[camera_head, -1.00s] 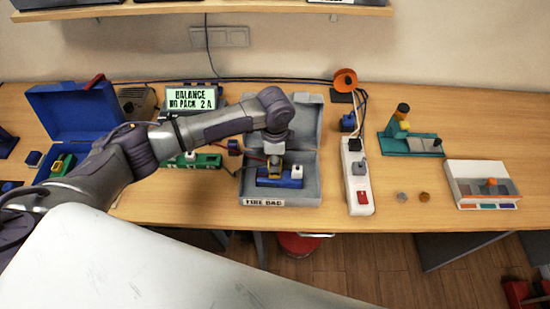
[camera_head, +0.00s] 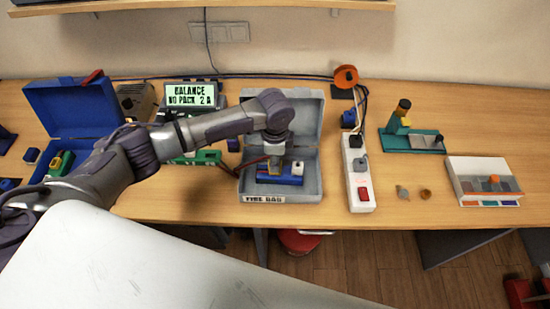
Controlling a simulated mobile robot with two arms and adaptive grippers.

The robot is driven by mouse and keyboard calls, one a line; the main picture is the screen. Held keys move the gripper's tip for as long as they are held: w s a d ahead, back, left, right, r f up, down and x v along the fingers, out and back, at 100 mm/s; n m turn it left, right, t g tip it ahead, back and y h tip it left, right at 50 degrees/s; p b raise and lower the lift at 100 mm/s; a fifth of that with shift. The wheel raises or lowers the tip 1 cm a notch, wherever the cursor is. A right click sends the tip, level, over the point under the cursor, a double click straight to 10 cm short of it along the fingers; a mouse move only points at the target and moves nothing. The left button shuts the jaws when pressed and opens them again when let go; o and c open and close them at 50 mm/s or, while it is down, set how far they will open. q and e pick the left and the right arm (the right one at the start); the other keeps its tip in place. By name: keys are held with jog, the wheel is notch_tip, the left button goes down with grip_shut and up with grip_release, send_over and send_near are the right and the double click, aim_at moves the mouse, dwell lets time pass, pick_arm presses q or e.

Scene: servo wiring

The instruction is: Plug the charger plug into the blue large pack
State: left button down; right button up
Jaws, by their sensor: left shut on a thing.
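The blue large pack (camera_head: 285,179) lies in the open grey box marked FIRE BAG (camera_head: 226,198), with a white block on its right part. My left arm comes in from the left and reaches down into the box. My left gripper (camera_head: 275,167) is shut, pointing down at the left part of the pack. It holds a small yellowish piece, likely the charger plug, with a dark red lead running off to the left. The fingers hide much of the plug. I cannot tell whether it is seated in the pack. My right gripper is not in view.
The charger (camera_head: 192,94) reads "BALANCE NO PACK 2 A". A blue box (camera_head: 75,105) stands open at the left. A white power strip (camera_head: 356,192) is right of the fire bag. A teal stand (camera_head: 395,143) and a white tray (camera_head: 478,172) are farther right.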

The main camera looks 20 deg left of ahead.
pick_arm(q)
jog(key=shift+f, duration=0.4)
jog(key=c, duration=0.8)
grip_release()
jog(key=shift+r, duration=0.1)
notch_tip(320, 180, up, 12)
